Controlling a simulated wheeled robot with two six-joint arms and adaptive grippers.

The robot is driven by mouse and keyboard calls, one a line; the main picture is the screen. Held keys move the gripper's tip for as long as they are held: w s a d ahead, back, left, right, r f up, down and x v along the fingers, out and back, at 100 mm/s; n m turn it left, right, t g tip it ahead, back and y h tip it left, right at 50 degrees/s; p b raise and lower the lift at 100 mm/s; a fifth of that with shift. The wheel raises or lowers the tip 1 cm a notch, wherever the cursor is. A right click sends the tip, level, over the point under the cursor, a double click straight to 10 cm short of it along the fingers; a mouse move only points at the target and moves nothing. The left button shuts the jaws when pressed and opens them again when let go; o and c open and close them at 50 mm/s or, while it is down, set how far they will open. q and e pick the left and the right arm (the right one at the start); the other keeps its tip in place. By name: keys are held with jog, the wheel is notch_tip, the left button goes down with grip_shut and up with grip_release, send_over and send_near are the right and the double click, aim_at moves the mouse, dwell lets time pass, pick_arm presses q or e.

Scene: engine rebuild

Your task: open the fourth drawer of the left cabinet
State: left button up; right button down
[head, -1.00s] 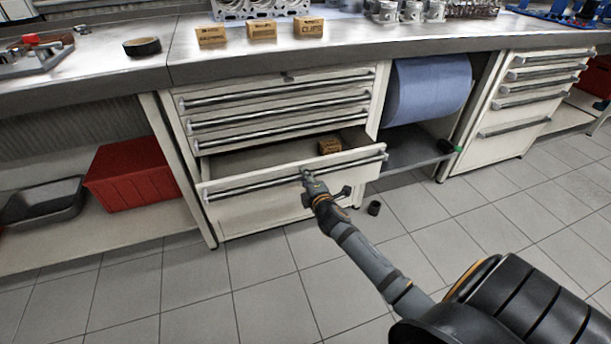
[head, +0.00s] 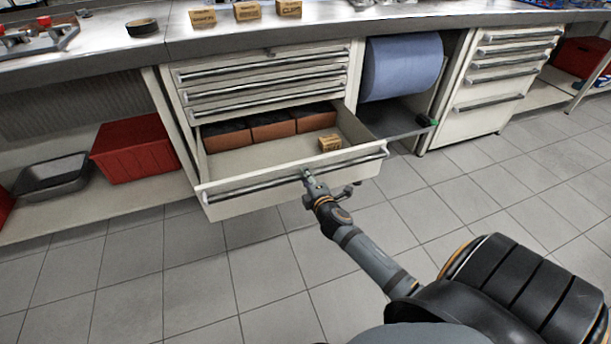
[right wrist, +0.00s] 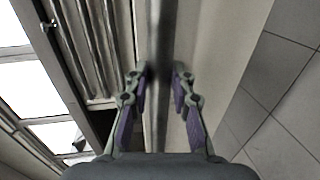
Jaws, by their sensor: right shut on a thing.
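The left cabinet (head: 262,62) stands under the workbench. Its fourth drawer (head: 250,198) is pulled well out, and its inside shows. Several brown boxes with dark tops (head: 272,125) line the back of the drawer, and a small cardboard box (head: 329,143) lies near its right front. My right gripper (head: 308,176) is at the long bar handle (head: 240,186) of this drawer. In the right wrist view the fingers (right wrist: 159,75) stand on both sides of the handle bar (right wrist: 157,110), shut on it. The three drawers above are closed. My left gripper is not in view.
A blue paper roll (head: 402,66) sits in the bay right of the cabinet, above a shelf. Another cabinet (head: 500,80) stands farther right with its drawers closed. A red bin (head: 135,150) and a dark tray (head: 52,177) lie on the left lower shelf. The tiled floor in front is clear.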

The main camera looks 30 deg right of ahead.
jog(key=shift+s, duration=0.15)
jog(key=c, duration=1.1)
grip_release()
jog(key=v, duration=1.2)
